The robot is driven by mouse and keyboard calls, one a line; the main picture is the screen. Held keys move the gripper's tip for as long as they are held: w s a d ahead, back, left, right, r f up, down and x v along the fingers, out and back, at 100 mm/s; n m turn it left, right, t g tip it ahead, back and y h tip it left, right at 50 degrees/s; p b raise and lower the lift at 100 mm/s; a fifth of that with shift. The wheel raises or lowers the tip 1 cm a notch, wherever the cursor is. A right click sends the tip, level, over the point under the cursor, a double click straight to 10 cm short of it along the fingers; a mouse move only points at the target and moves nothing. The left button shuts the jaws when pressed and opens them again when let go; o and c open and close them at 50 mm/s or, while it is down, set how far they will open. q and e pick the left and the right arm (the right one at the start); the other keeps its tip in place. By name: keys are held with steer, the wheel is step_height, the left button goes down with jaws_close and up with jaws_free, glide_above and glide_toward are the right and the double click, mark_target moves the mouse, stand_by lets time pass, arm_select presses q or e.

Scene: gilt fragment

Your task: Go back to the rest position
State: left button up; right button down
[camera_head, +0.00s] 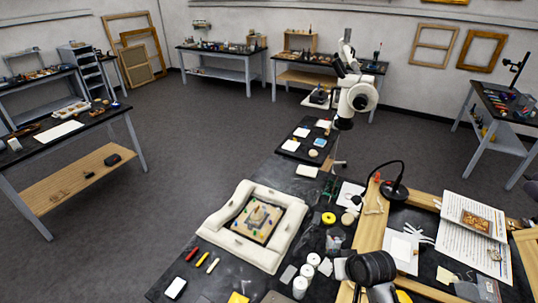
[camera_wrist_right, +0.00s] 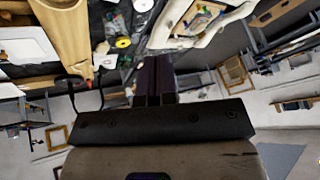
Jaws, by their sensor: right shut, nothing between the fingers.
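My right gripper (camera_wrist_right: 155,82) shows in the right wrist view, its two dark fingers together with nothing between them. It is clear of the things around it in that picture. My left gripper is in neither view. A white padded frame (camera_head: 226,234) holds a panel (camera_head: 257,218) with small coloured pieces on the dark worktable.
A black desk lamp (camera_head: 394,190), wooden frame bars (camera_head: 373,235), white jars (camera_head: 300,287), a yellow tape roll (camera_head: 328,218) and a white microscope (camera_head: 357,97) crowd the worktable. Open grey floor (camera_head: 190,135) lies to the left.

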steer(key=s+d+r+t+h+p, duration=0.1)
steer(key=s+r, duration=0.2)
steer(key=s, duration=0.3)
steer(key=s+r+n+t+h+p, duration=0.1)
steer(key=s+r, duration=0.1)
steer(key=s, duration=0.4)
steer(key=s+d+r+t+h+p, duration=0.1)
steer(key=s+r, duration=0.2)
steer(key=s, duration=0.4)
steer(key=s+f+g+p, duration=0.1)
steer(key=s+f, duration=0.3)
steer(key=s, duration=0.5)
steer(key=s+f+g+p, duration=0.2)
steer(key=s+f+g, duration=0.2)
steer(key=s, duration=0.5)
steer(key=shift+s+a+f, duration=0.15)
steer(key=shift+a+f, duration=0.05)
steer(key=shift+f, duration=0.15)
